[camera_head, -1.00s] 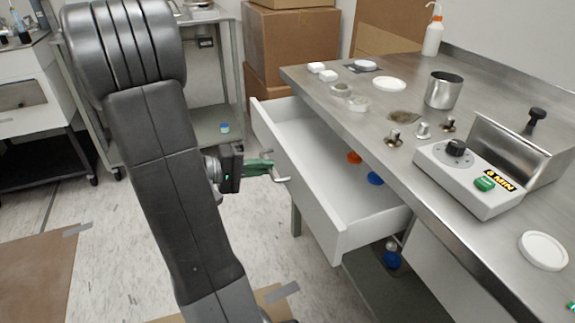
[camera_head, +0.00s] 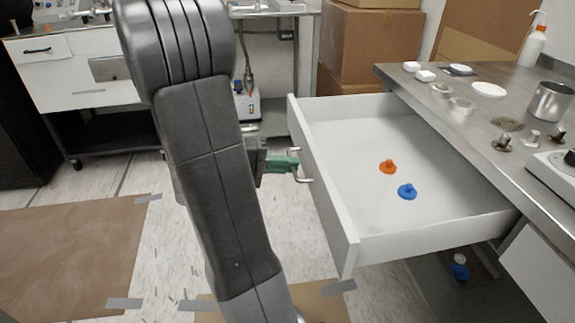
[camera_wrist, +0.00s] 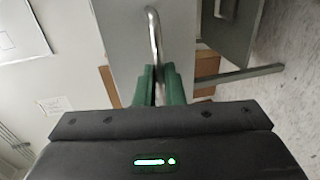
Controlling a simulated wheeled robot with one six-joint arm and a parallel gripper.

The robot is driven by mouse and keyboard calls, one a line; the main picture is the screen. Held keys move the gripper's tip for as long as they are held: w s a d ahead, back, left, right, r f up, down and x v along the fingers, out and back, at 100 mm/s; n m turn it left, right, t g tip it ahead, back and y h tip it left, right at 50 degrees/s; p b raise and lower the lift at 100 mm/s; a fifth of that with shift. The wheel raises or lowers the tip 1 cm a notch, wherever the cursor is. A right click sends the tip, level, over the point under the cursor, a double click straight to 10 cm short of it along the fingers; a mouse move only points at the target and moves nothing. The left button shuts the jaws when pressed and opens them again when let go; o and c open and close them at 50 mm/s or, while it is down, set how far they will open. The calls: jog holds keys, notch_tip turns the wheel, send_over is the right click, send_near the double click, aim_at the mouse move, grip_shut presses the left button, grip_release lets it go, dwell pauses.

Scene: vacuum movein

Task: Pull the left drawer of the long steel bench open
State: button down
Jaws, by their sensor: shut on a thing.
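The left drawer (camera_head: 345,215) of the long steel bench (camera_head: 447,108) stands well out from the bench in the head view. Inside it are an orange piece (camera_head: 387,167) and a blue piece (camera_head: 407,191). Its metal bar handle (camera_head: 301,172) is on the front panel. My gripper (camera_head: 292,163), with green fingers, is shut on the handle. In the wrist view the handle (camera_wrist: 153,35) runs down between the green fingers (camera_wrist: 160,84). My arm hides part of the floor and the far bench in the head view.
A beaker (camera_head: 549,101), white lids and small metal parts stand on the bench top. Cardboard boxes (camera_head: 362,45) are stacked behind the drawer. A second bench (camera_head: 75,75) stands at the far left. Floor left of my arm is clear, with a taped brown sheet (camera_head: 65,255).

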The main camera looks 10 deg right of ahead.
dwell(0.3)
jog(key=c, duration=1.5)
grip_release()
jog(key=shift+c, duration=0.2)
jog(key=shift+a, duration=0.1)
jog(key=p+v, duration=0.3)
jog(key=v, duration=1)
jog(key=shift+a, duration=0.35)
jog(key=shift+s, duration=0.1)
jog(key=b+x, duration=0.3)
jog(key=x, duration=1.1)
jog(key=shift+a+r, duration=0.1)
jog(key=shift+r, duration=0.05)
